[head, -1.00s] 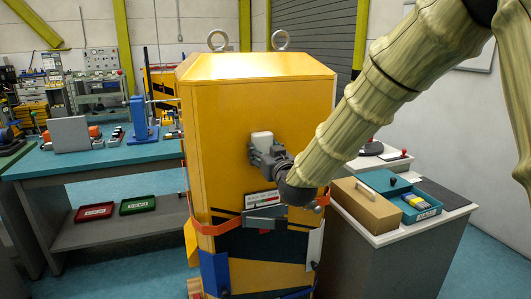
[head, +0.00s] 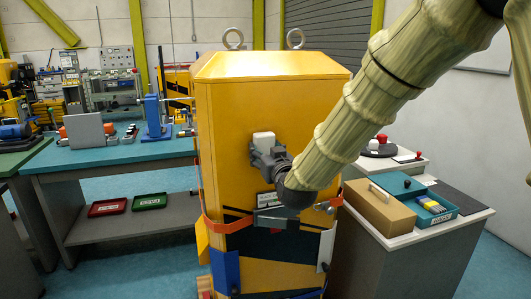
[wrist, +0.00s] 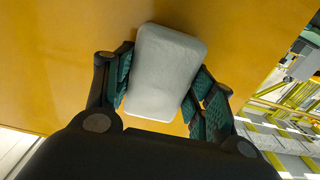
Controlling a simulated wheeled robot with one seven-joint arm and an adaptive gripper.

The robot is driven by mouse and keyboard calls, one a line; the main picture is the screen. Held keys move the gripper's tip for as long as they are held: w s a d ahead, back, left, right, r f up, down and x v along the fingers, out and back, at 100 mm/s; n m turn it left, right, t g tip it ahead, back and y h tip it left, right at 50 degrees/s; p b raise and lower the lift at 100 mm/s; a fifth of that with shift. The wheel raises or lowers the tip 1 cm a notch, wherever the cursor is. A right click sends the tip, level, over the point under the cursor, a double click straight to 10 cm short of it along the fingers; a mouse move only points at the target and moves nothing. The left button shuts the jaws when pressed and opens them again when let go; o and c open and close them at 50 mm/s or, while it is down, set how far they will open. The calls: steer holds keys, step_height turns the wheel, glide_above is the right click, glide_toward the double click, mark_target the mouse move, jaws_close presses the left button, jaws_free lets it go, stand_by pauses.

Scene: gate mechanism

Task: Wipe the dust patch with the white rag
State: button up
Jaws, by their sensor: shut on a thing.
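The white rag (head: 264,139) shows as a pale, padded block in front of the yellow face of the cabinet (head: 230,115). My gripper (head: 263,153) is shut on it. In the wrist view the rag (wrist: 165,73) sits between the two dark, green-padded fingers of my gripper (wrist: 160,95), with the yellow face right behind it. The rag seems to be at or very near the face; contact is not clear. I cannot make out a dust patch; it may be hidden behind the rag or my arm.
Below the gripper, the cabinet has an orange strap (head: 226,227), a grey latch (head: 275,218) and a blue flap (head: 225,271). A side bench at right holds a cardboard-coloured box (head: 380,207) and a teal tray (head: 438,215). A teal workbench (head: 115,158) stands at left.

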steer(key=shift+v, duration=1.2)
steer(key=shift+b+v, duration=0.35)
steer(key=shift+v, duration=1.15)
steer(key=shift+d, duration=0.15)
steer(key=shift+v, duration=1.4)
